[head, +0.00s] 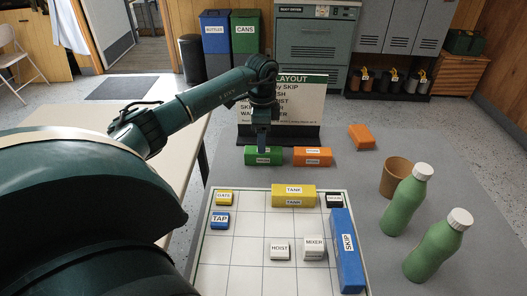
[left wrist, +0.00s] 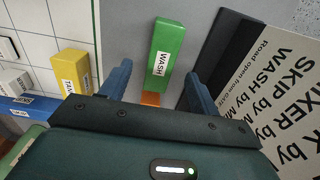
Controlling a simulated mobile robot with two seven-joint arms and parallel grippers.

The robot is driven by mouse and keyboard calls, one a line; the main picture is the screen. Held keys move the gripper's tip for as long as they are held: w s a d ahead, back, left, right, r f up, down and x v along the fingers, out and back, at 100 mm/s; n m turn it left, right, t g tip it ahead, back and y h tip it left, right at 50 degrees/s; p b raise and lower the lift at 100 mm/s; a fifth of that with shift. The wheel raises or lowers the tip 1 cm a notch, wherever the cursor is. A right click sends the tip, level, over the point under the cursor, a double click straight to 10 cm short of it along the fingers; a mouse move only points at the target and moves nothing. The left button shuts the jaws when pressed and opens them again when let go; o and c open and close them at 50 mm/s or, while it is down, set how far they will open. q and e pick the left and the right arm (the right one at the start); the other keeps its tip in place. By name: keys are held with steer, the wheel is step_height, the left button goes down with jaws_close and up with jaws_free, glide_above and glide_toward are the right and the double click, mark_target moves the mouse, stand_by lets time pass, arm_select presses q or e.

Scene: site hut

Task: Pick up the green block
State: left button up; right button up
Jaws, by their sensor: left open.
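The green block (head: 264,161), labelled WASH, lies on the grey table behind the white grid board (head: 235,255). It also shows in the left wrist view (left wrist: 168,45), lying between my two blue fingers. My left gripper (head: 262,143) is above the block, pointing down. In the left wrist view the left gripper (left wrist: 153,88) is open, with a gap on each side of the block. The gripper hides part of the block's top in the head view. My right gripper is not in view.
An orange block (head: 312,157) lies just right of the green one. The sign in its dark stand (head: 290,132) is close behind. Yellow, blue, white and black blocks sit on the board. Two green bottles (head: 408,200) and a brown cup (head: 396,177) stand at right.

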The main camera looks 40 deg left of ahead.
mark_target(263, 156)
arm_select(q)
steer(key=f, duration=0.5)
steer(key=shift+w, duration=0.2)
steer(key=shift+c, duration=0.3)
steer(key=c, duration=1.1)
